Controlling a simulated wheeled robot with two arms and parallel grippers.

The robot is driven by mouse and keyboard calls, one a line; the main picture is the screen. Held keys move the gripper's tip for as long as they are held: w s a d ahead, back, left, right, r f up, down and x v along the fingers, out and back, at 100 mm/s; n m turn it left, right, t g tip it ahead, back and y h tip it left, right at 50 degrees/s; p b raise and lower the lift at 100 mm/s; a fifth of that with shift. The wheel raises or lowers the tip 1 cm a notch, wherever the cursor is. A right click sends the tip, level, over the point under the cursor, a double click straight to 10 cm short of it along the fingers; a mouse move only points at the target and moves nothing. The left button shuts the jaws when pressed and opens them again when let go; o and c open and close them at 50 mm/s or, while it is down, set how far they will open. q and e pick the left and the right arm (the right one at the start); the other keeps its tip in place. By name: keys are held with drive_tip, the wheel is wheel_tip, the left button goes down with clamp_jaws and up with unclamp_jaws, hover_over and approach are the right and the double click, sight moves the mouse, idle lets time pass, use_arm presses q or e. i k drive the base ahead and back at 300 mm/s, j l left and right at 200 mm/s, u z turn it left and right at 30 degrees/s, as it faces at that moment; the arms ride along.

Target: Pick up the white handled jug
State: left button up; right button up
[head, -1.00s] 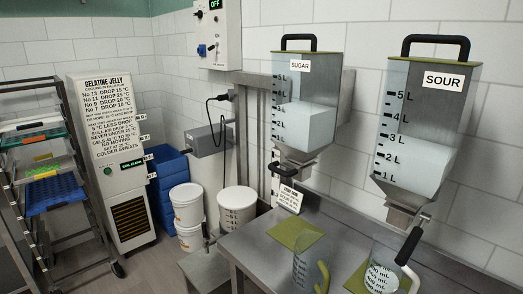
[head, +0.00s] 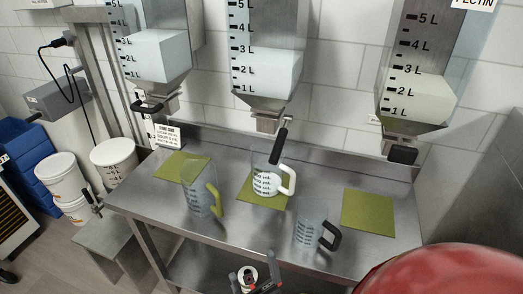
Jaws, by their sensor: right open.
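The white handled jug (head: 265,184) stands upright on an olive mat (head: 246,198) in the middle of the steel table (head: 151,199). It is clear with dark markings, and its white handle (head: 289,180) points right. The black lever of the middle dispenser hangs down in front of its rim. My right gripper (head: 254,272) is at the bottom edge, in front of the table and well short of the jug. It is open and holds nothing that I can see. My left gripper is not in view.
A green handled jug (head: 199,194) stands to the left and a black handled jug (head: 310,222) at front right, both close to the white handled one. Three dispensers hang above the table. An olive mat (head: 368,210) at the right is bare. White buckets (head: 62,181) stand at the left.

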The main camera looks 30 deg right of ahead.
sight(267, 179)
drive_tip(key=k+z, duration=0.25)
drive_tip(key=z, duration=0.15)
drive_tip(key=k+z, duration=0.35)
drive_tip(key=k+l+z, duration=0.15)
drive_tip(key=z, duration=0.25)
